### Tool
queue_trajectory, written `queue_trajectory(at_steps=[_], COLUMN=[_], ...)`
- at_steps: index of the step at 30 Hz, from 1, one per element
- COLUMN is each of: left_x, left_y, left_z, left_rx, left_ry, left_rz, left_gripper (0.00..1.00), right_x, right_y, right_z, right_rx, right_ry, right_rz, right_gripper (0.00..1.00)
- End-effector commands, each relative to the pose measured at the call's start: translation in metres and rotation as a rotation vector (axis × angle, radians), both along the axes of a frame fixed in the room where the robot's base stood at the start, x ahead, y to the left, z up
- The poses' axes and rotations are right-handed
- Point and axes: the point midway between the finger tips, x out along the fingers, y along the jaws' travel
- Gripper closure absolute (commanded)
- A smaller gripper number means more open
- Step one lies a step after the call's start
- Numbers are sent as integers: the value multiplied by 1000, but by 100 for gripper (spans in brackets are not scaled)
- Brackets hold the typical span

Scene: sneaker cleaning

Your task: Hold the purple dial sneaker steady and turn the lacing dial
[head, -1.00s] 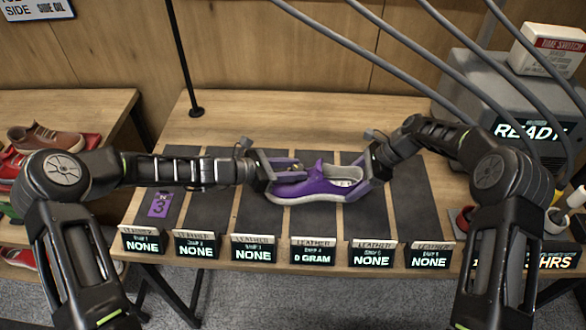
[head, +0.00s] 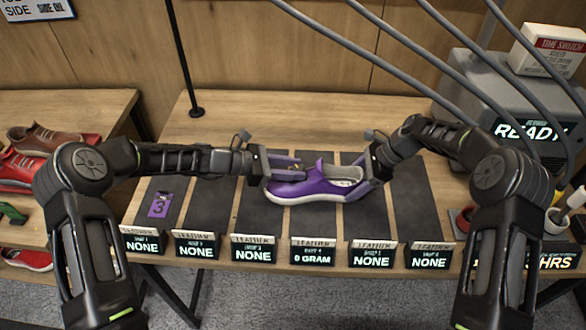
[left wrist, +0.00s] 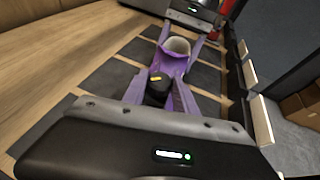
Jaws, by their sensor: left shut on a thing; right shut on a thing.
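The purple sneaker (head: 318,184) with a white sole rests across the dark mats, toe to the left and heel to the right. It also shows in the left wrist view (left wrist: 173,62). My left gripper (head: 292,168) is at the toe end, its fingers around a small dark dial (left wrist: 157,90) with a yellow mark on the sneaker's upper. My right gripper (head: 368,176) is shut on the heel end. The dial is mostly hidden by the fingers in the head view.
Several dark mats (head: 220,215) line the table, with small display signs (head: 313,252) along the front edge. A purple tag (head: 160,204) lies on the left mat. A grey machine (head: 510,100) stands at the right. Other shoes (head: 35,140) sit on the left shelf.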

Motion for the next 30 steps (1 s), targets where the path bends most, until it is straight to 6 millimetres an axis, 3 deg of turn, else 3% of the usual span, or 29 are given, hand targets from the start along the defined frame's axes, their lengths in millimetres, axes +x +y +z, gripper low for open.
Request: queue_trajectory(at_steps=[15, 30], left_x=[6, 5], left_y=[0, 1], left_z=[1, 1], left_rx=[2, 4], left_ry=[-3, 0], left_rz=[-316, -357], left_gripper=[100, 100], right_x=[-2, -2], right_y=[0, 0], right_z=[-1, -2], right_rx=[-1, -1], right_ry=[4, 5], right_rz=[7, 7], right_gripper=[88, 88])
